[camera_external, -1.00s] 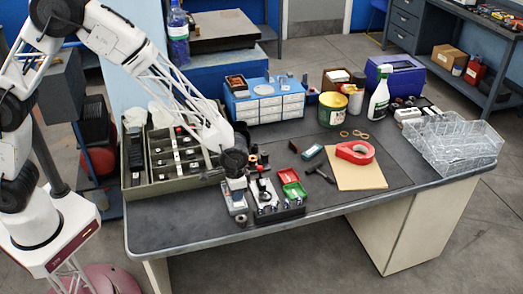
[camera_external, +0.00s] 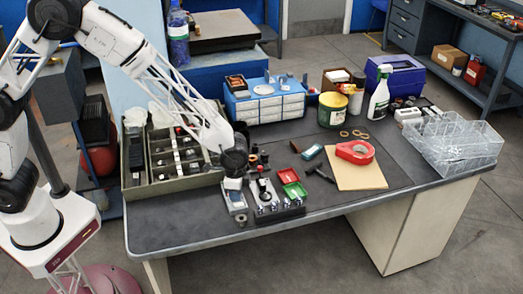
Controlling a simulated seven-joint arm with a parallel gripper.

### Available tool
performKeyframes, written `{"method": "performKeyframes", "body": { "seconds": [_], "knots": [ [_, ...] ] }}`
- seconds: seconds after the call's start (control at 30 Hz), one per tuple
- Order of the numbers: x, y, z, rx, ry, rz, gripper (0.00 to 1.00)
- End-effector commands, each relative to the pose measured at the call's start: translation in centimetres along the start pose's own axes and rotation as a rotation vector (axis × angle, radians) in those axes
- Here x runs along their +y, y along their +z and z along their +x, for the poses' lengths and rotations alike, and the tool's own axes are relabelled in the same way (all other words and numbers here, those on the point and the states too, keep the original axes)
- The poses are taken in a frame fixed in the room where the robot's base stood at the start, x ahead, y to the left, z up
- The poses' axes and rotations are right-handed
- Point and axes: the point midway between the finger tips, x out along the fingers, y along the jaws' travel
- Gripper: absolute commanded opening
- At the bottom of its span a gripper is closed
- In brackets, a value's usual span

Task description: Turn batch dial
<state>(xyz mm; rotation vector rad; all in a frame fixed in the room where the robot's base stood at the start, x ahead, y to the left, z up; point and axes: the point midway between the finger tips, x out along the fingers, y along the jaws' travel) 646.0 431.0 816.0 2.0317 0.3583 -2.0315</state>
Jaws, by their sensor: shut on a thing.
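My gripper (camera_external: 233,184) points down at the front left of the bench, over a small grey device (camera_external: 237,203). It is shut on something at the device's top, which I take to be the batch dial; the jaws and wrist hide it. The dial's face and setting cannot be read. The device's front part shows below the jaws and rests on the dark bench top.
A grey compartment tray (camera_external: 172,186) stands close on the left. A black holder (camera_external: 279,213) with small parts, and green and red boxes (camera_external: 291,183), lie just right. A red tape roll (camera_external: 355,152) sits on a tan board (camera_external: 357,178). The front middle bench is clear.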

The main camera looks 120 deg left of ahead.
Motion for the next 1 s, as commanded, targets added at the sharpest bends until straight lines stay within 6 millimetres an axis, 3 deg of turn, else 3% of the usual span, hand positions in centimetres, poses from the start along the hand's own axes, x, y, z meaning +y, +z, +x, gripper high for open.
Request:
{"method": "performKeyframes", "body": {
  "seconds": [0.37, 0.4, 0.43, 1.0],
  "knots": [
    [-0.01, -0.05, -0.05, 0.001, 0.0, 0.022, 0.0],
    [-0.01, -0.05, -0.05, 0.001, 0.0, 0.022, 0.28],
    [-0.01, -0.05, -0.05, 0.001, 0.0, 0.022, 0.33],
    [0.01, -0.03, -0.04, 0.0, 0.0, -0.032, 0.33]
  ]
}}
